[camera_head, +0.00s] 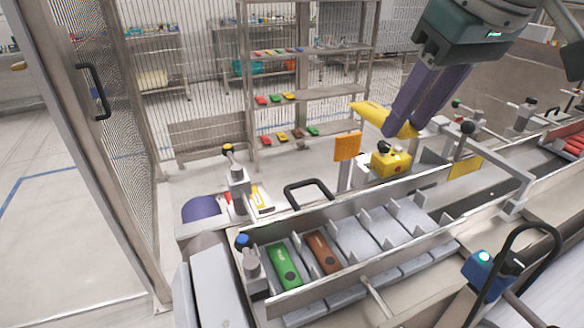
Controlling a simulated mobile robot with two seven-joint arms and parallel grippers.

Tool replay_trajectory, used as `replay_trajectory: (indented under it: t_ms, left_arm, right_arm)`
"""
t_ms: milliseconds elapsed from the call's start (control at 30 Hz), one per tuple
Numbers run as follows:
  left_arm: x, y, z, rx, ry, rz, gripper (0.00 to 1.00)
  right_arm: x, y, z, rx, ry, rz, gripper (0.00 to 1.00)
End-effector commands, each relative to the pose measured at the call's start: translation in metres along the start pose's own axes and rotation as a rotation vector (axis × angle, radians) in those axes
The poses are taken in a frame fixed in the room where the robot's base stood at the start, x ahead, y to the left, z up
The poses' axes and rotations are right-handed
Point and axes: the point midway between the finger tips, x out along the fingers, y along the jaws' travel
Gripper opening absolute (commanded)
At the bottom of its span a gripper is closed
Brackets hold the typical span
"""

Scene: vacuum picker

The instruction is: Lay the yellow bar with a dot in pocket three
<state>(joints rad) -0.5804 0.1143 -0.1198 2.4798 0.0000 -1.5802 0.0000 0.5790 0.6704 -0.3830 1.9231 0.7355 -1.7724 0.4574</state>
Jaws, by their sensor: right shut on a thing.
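My right gripper (407,124) comes in from the top right with its purple fingers shut on a yellow bar (370,111). The bar is held up in the air above and behind the pocketed tray (360,279), slanting down to the right. Its right part is partly hidden by the fingers, and I cannot make out a dot on it. In the tray, a green bar (284,266) lies in the first pocket from the left and a brown bar (322,253) in the second. The third pocket (355,240) is empty. My left gripper is not in view.
The pockets farther right are empty too. An orange panel (347,147) and a yellow box-shaped device (391,162) stand behind the tray, below the held bar. A black handle loop (309,184) rises at the tray's back. Shelves (307,97) with coloured bars stand behind.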

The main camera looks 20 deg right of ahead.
Motion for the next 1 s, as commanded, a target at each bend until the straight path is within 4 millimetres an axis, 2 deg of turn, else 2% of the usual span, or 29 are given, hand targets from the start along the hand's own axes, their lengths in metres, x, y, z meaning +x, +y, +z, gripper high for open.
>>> replay_trajectory:
  t_ms: [167, 600, 700, 867, 1000]
  left_arm:
    - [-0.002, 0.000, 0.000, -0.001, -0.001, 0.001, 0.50]
    - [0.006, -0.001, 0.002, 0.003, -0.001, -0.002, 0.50]
    - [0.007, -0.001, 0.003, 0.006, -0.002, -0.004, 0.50]
    - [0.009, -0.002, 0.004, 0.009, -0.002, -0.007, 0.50]
    - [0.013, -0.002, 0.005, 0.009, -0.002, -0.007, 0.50]
  right_arm:
    - [0.020, 0.007, 0.010, 0.002, -0.005, -0.001, 0.00]
    - [0.133, 0.007, 0.057, 0.000, -0.004, 0.000, 0.00]
    - [0.147, 0.006, 0.062, 0.000, -0.001, 0.000, 0.00]
    - [0.159, 0.007, 0.066, -0.001, 0.001, 0.000, 0.00]
    - [0.180, 0.006, 0.075, 0.000, -0.001, 0.000, 0.00]
